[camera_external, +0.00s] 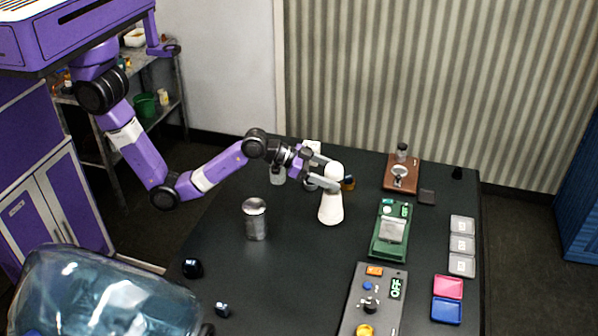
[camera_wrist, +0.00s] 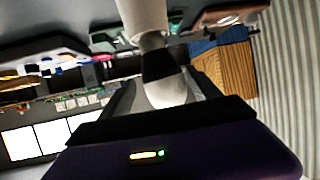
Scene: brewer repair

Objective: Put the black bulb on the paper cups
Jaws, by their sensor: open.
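My gripper (camera_external: 324,171) is open around the upper part of a white, round-topped, tapering object (camera_external: 330,208), which stands upright on the dark table. In the wrist view the same object (camera_wrist: 165,92) sits between the fingers, with a black band below its rounded white top; I cannot tell whether the fingers touch it. A small black piece (camera_external: 457,173) stands at the table's far right and may be the black bulb. A white item (camera_external: 312,148) stands behind my gripper, partly hidden; I cannot tell whether it is the paper cups.
A metal canister (camera_external: 255,221) stands left of the white object. A green scale-like device (camera_external: 391,231), a grey control panel (camera_external: 372,302) and a brown board (camera_external: 400,176) lie to the right. Two dark blocks (camera_external: 192,268) (camera_external: 222,309) lie front left. The table's middle front is clear.

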